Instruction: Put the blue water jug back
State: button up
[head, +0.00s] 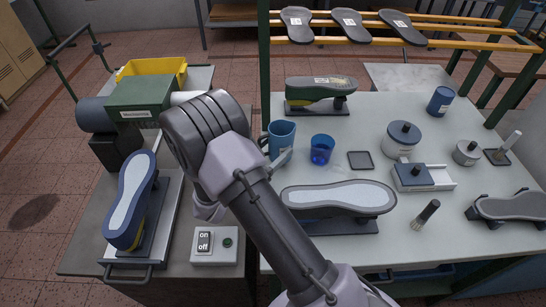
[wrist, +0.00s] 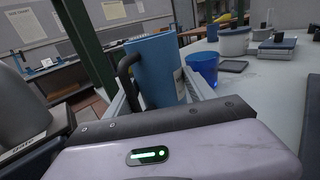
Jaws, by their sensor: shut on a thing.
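The blue water jug (head: 282,138) is upright at the left edge of the white table in the head view, its handle toward the left. In the wrist view the jug (wrist: 156,68) stands tilted in the picture between my fingers, with its dark handle at its left. My gripper (head: 284,157) is shut on the jug; the arm hides part of it in the head view. I cannot tell whether the jug's base touches the table. A dark square mat (head: 360,160) lies bare to the right, beyond a blue cup (head: 321,149).
The blue cup also shows in the wrist view (wrist: 203,68), close to the jug's right. A shoe last (head: 338,196) lies in front. A lidded pot (head: 402,139) and a blue-topped box (head: 413,178) stand right of the mat. Another last (head: 320,90) is behind.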

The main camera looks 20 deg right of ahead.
jog(key=shift+f, duration=0.95)
jog(key=shift+f, duration=0.2)
jog(key=o, duration=1.6)
jog(key=shift+a+r, duration=0.1)
jog(key=shift+r, duration=0.25)
jog(key=p+v, duration=0.2)
jog(key=v, duration=1)
jog(key=shift+f+p, duration=0.15)
jog(key=shift+p, duration=0.2)
